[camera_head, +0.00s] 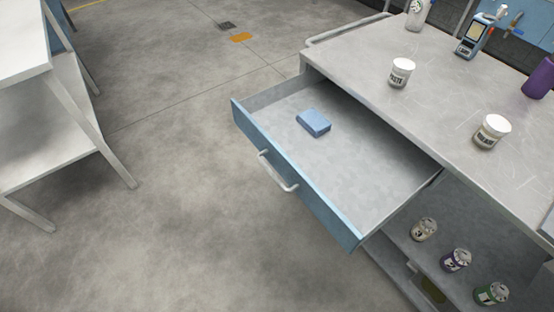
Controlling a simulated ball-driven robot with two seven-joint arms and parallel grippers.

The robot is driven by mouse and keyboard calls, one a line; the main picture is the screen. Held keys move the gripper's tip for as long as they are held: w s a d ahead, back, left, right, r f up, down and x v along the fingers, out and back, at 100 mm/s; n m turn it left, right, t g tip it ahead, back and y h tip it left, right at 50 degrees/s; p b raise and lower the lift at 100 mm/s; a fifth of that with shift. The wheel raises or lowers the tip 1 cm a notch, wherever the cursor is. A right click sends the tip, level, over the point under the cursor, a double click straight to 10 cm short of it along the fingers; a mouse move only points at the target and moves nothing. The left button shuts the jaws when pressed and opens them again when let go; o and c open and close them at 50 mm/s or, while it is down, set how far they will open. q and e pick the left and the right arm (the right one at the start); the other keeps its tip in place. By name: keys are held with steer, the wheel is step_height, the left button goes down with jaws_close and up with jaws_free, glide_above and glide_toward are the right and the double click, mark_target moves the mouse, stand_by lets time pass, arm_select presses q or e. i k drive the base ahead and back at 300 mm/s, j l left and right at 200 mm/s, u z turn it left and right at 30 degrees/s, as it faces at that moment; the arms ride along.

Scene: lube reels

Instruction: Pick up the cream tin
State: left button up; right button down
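A small tin with a cream-coloured body and a dark mark (424,230) stands on the lower shelf of the cart, below and right of the open drawer; it looks like the cream tin. A purple tin (455,260) and a green tin (491,293) stand in a row with it toward the lower right. All three have grey metal tops and look upright. Neither of my grippers is in view.
The blue-fronted drawer (296,188) is pulled out, with a blue block (314,122) in it. The cart top (445,85) holds a paste jar (401,73), another white-lidded jar (491,132), a purple container (540,79) and a handheld device (474,37). Floor at left is clear before a white rack (90,125).

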mark_target(482, 137)
steer(key=z, duration=1.45)
